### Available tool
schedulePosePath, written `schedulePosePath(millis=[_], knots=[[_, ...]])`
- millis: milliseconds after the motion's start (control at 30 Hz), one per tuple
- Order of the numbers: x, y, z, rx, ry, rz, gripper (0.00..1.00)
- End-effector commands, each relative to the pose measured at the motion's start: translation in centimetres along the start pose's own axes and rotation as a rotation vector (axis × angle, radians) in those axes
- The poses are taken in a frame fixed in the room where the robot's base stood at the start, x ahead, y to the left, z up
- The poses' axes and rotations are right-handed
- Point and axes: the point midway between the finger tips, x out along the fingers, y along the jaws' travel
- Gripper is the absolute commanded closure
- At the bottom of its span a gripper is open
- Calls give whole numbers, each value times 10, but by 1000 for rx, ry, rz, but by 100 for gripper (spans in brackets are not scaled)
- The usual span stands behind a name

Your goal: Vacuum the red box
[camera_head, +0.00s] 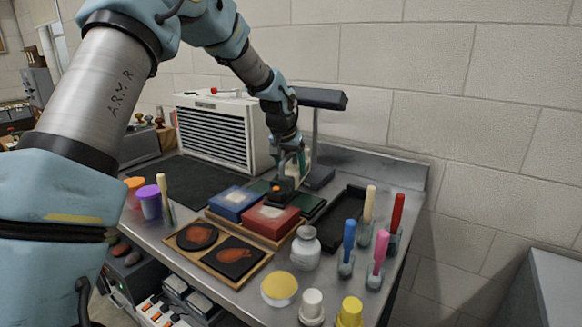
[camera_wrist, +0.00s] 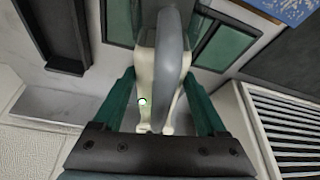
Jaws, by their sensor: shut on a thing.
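The red box (camera_head: 268,222) has a pale panel on its lid and lies in a shallow wooden tray (camera_head: 236,229) on the metal bench, beside a blue box (camera_head: 235,204). My gripper (camera_head: 297,163) is behind and above the red box. In the wrist view, its teal fingers (camera_wrist: 160,105) are shut on a cream and grey hand tool (camera_wrist: 170,60), which looks like a small vacuum. A black head with an orange spot (camera_head: 281,187) shows just above the red box's back edge. I cannot tell whether it touches. The wrist view does not show the red box.
A green box (camera_head: 311,207) lies behind the red one, near a black tray (camera_head: 343,216). A white louvred cabinet (camera_head: 215,135) stands at the back left. A grey jar (camera_head: 306,248) and several coloured-handled tools crowd the right. A dark mat (camera_head: 205,180) lies clear.

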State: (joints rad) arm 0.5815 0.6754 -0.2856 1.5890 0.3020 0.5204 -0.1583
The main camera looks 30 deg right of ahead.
Motion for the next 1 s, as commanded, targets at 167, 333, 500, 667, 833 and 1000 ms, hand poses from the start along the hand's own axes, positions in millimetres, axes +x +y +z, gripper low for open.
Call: schedulePosePath(millis=[167,333,500,667,833,1000], knots=[[-2,-1,2,0,3,0,100],[-7,-3,13,0,4,0,100],[-12,-6,24,-1,3,0,100],[-14,-7,28,0,3,0,100],[-17,-9,36,0,4,-1,100],[-22,-12,49,-1,3,0,100]])
